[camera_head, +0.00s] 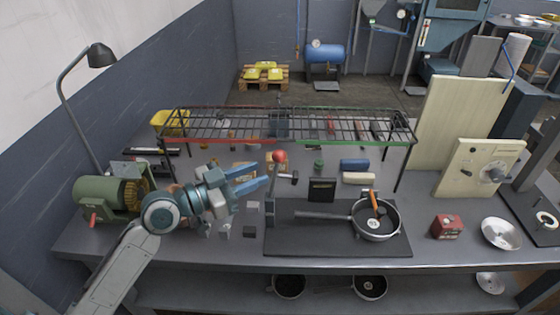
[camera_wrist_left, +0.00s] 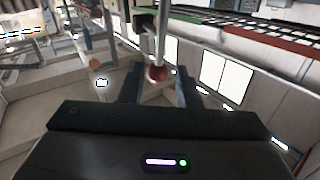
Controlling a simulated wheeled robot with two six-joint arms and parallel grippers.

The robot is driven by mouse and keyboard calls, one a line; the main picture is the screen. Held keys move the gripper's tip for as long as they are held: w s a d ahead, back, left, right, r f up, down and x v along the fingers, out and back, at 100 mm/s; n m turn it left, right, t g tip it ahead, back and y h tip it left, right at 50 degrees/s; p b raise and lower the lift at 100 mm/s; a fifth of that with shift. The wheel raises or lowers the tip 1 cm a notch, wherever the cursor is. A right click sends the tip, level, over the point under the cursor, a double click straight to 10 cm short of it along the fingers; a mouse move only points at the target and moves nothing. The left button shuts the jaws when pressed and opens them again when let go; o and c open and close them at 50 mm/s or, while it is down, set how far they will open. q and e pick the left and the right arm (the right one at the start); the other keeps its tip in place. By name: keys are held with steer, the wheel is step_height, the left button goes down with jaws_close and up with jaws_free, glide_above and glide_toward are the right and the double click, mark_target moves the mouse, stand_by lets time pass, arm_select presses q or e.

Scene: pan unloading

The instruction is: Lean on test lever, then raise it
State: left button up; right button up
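The fingertips look just short of the knob, and I see no contact. My right gripper is not in view.
A pan (camera_head: 375,236) with an orange-handled tool in it lies on the dark mat (camera_head: 330,240). A wire rack (camera_head: 235,128) spans the bench behind the lever. A green motor (camera_head: 103,197) stands left; a red box (camera_head: 446,227) and silver dish (camera_head: 501,233) stand right.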

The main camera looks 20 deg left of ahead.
mark_target(277, 165)
arm_select(q)
steer(key=shift+p+x, duration=1.35)
steer(key=shift+x, duration=1.9)
steer(key=shift+c, duration=0.4)
jaws_close()
